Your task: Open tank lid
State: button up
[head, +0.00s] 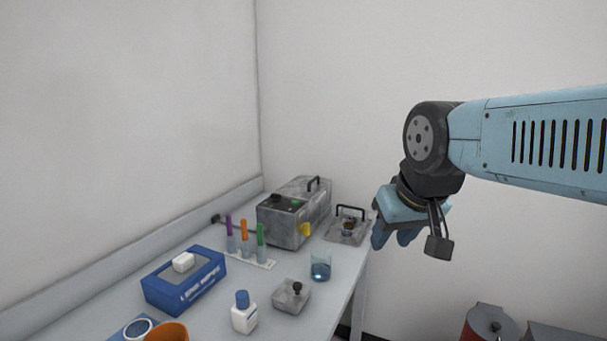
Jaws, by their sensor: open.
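A grey metal box-shaped unit (277,223) stands at the back of the bench. It has a black knob and a green light on its front part and a yellow tab at its right. Its grey top (305,189) carries a black handle (314,183) and looks closed; I take this to be the tank and its lid, but no label shows. My gripper (393,238) hangs to the right of the unit, beyond the bench's right edge in the picture, with its blue fingers pointing down. It is open and touches nothing that I can see.
A low grey piece with a black handle (348,227) sits between the unit and my gripper. A beaker (320,267), small knobbed block (291,296), blue-capped bottle (244,315), tube rack (260,262) and wipes box (184,284) crowd the bench. A red bin (473,330) stands lower right.

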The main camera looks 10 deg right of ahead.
jog(key=shift+w+d, duration=0.15)
jog(key=shift+w, duration=0.05)
jog(key=shift+w+r, duration=0.1)
jog(key=shift+r, duration=0.05)
jog(key=w+r+m, duration=0.2)
jog(key=w+r, duration=0.5)
jog(key=w, duration=0.6)
jog(key=m+h, duration=0.1)
jog(key=m, duration=0.5)
send_over(314, 179)
jog(key=s+a, duration=0.1)
jog(key=s, duration=0.5)
notch_tip(314, 179, down, 6)
jog(key=shift+g, duration=0.3)
jog(key=x, duration=1.3)
jog(key=shift+w+f, duration=0.2)
jog(key=shift+f, duration=0.05)
